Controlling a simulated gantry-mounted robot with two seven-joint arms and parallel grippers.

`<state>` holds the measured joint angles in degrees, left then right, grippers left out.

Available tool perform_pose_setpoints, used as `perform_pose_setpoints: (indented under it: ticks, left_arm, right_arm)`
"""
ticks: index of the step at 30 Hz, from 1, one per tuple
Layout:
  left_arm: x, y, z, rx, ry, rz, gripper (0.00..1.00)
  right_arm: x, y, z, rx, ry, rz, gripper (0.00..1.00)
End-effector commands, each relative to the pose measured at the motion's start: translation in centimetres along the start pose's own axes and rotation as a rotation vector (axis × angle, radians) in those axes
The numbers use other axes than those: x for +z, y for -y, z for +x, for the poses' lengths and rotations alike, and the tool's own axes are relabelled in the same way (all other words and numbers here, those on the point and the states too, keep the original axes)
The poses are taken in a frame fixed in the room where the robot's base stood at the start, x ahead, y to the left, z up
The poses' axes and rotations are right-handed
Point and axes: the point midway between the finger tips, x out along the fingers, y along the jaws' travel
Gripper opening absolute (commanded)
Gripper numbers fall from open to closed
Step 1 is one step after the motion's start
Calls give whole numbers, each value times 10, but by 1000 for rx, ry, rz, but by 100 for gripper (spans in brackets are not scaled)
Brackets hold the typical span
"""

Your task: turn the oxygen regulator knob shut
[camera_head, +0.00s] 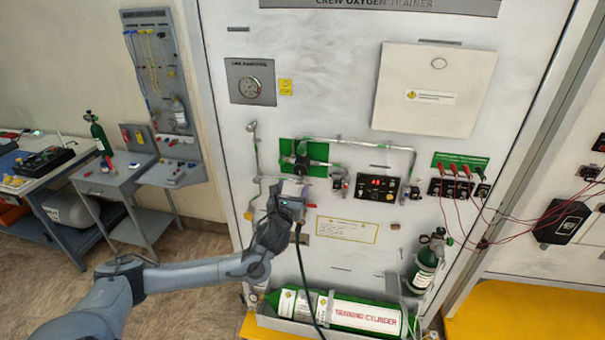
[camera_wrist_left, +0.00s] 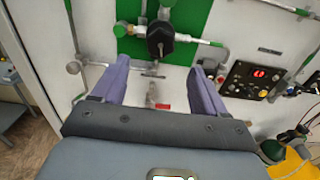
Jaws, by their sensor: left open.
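The black regulator knob (camera_wrist_left: 160,40) sits in front of a green plate (camera_wrist_left: 192,18) on the white panel, with metal pipe fittings around it. In the head view the knob (camera_head: 302,163) shows just above my left gripper (camera_head: 293,190). In the left wrist view the two purple fingers of my left gripper (camera_wrist_left: 158,72) are spread wide and nothing is between their tips. The knob appears beyond and above the tips, between the two finger lines, with no visible contact. My right gripper is not in view.
A red-handled valve (camera_wrist_left: 163,106) lies below the knob. Pipes (camera_head: 375,143) run along the panel to a black display box (camera_head: 378,187). A green training cylinder (camera_head: 345,312) lies below. A dark cable hangs from my left wrist. Red leads (camera_head: 467,190) hang at right.

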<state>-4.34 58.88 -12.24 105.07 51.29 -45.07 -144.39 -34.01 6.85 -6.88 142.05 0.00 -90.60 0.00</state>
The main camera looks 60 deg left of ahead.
Motion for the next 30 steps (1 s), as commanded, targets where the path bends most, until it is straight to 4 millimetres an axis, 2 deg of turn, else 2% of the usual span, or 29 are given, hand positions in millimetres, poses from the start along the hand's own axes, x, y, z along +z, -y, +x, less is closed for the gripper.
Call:
perform_pose_setpoints:
  ticks: [9, 15, 21, 30]
  left_arm:
    - [3, -1, 52, 3, 0, -3, 73]
    - [1, -1, 77, 3, -1, -3, 73]
    - [0, 0, 90, 1, -1, -2, 73]
    - [-1, 0, 93, -1, -3, 0, 73]
  right_arm:
    - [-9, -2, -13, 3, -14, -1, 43]
    - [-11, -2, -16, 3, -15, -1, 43]
    - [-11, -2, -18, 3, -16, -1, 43]
    - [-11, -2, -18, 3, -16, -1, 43]
